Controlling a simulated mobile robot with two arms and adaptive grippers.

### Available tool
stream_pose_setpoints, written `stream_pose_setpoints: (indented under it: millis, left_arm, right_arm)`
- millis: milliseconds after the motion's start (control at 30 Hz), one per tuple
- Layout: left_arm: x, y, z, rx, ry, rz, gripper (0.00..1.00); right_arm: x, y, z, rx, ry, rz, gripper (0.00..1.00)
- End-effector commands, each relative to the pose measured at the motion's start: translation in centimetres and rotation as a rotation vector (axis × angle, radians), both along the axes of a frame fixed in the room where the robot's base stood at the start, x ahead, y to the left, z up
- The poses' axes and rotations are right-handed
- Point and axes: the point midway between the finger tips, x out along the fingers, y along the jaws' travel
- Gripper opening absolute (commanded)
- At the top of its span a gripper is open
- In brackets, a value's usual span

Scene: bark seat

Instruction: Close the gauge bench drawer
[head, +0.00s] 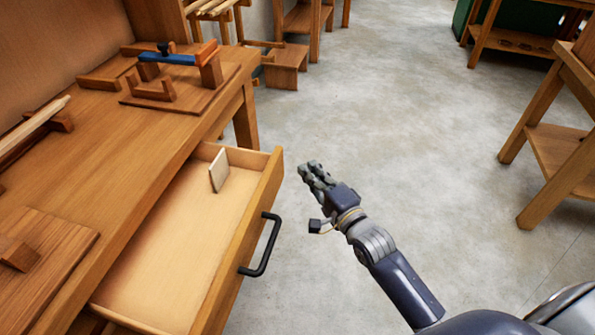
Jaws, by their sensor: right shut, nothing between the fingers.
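The gauge bench drawer (172,243) is pulled out from under the wooden bench (118,150) on the left. Its front panel faces right and carries a black bar handle (265,246). A small pale rectangular piece (219,171) stands inside the drawer, near its far end. My right gripper (309,171) is shut and empty over the open floor, to the right of the drawer's far front corner and apart from the handle. My left gripper is not in view.
On the bench top are a blue tool on wooden supports (168,59), a wooden board (40,262) and a pale rod (34,124). A wooden stand (560,130) is at the right. A low wooden step (287,67) lies at the back. The concrete floor between is clear.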

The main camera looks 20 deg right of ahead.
Motion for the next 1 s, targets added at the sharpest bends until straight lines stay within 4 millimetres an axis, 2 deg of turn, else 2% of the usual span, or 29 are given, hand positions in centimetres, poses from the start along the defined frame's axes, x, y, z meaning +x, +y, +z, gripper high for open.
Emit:
stream_pose_setpoints:
  millis: [33,233,833,933,1000]
  left_arm:
    - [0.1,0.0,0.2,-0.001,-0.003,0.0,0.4]
    - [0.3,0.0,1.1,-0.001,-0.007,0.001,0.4]
    - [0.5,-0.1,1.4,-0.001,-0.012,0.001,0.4]
    - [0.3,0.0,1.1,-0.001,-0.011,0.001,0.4]
    - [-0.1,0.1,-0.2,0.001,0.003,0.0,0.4]
  right_arm:
    - [0.4,1.0,-0.1,0.007,-0.001,0.002,0.0]
    - [1.5,2.6,-0.1,0.004,0.0,0.002,0.0]
    - [2.0,3.5,0.0,0.005,0.001,0.002,0.0]
    - [2.7,4.4,0.1,0.008,0.001,0.001,0.0]
    - [3.4,5.4,0.2,0.009,0.0,0.001,0.0]
